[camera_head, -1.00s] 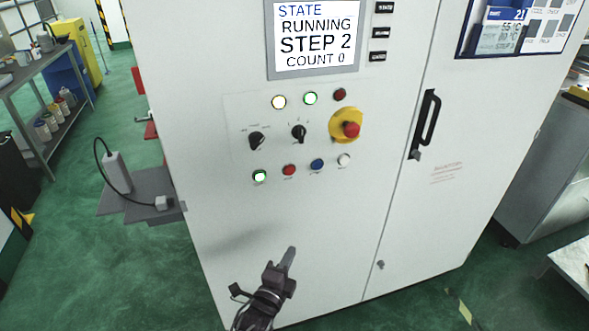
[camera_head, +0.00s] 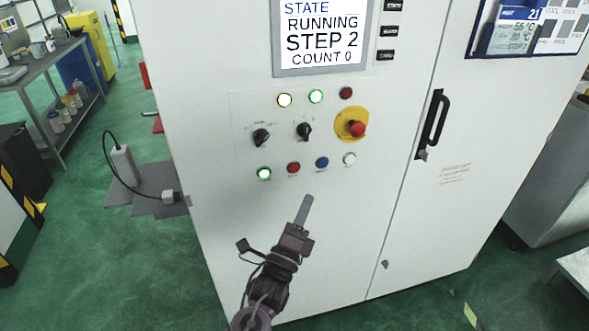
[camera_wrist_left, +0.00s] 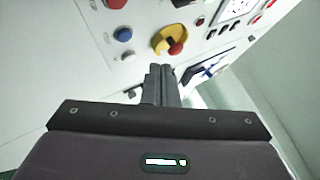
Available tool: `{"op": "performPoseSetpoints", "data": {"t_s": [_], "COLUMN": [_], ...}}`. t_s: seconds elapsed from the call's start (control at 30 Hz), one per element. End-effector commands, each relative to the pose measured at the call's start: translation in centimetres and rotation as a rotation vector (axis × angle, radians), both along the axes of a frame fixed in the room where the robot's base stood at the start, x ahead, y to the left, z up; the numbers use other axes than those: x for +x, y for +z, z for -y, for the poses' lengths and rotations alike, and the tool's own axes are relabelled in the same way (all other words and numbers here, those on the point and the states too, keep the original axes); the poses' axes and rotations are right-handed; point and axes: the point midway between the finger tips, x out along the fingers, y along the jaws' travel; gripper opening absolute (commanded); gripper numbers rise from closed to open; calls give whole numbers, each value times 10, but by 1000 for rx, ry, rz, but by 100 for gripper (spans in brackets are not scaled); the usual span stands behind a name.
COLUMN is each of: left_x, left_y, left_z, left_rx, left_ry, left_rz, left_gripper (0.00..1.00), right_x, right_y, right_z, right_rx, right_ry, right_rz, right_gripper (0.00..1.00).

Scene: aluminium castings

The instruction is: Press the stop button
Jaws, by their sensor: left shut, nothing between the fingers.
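The cabinet's control panel faces me. Its lower row has a lit green button (camera_head: 264,173), a red button (camera_head: 293,168), a blue button (camera_head: 322,162) and a white button (camera_head: 349,159). A red mushroom button (camera_head: 357,129) on a yellow plate is above right. Their small labels are unreadable. My left gripper (camera_head: 307,200) is shut and empty, its tip pointing up below the red and blue buttons; no contact with a button shows. In the left wrist view, the fingertips (camera_wrist_left: 160,70) appear below the mushroom button (camera_wrist_left: 176,47); the red button (camera_wrist_left: 116,3) is at the top edge.
Two selector knobs (camera_head: 262,137) and several indicator lamps (camera_head: 316,96) are above the lower row. The screen (camera_head: 320,32) reads running, step 2, count 0. A black door handle (camera_head: 431,122) sticks out at right. The panel below the buttons is bare.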

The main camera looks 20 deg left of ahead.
Motion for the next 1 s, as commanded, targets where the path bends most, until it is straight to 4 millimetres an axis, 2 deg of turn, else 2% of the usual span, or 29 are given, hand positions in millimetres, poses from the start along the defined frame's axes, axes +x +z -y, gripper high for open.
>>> {"op": "performPoseSetpoints", "data": {"t_s": [0.6, 1.0], "left_x": [61, 72], "left_y": [-2, 0], "left_z": [-41, -49], "left_rx": [2, 0], "left_ry": [1, 0], "left_rz": [1, -1], "left_gripper": [0, 0], "right_x": [0, 0], "right_y": [-28, -31], "right_z": [0, 0], "right_rx": [0, 0], "right_ry": [0, 0], "right_rz": [0, 0], "right_gripper": [32, 32]}}
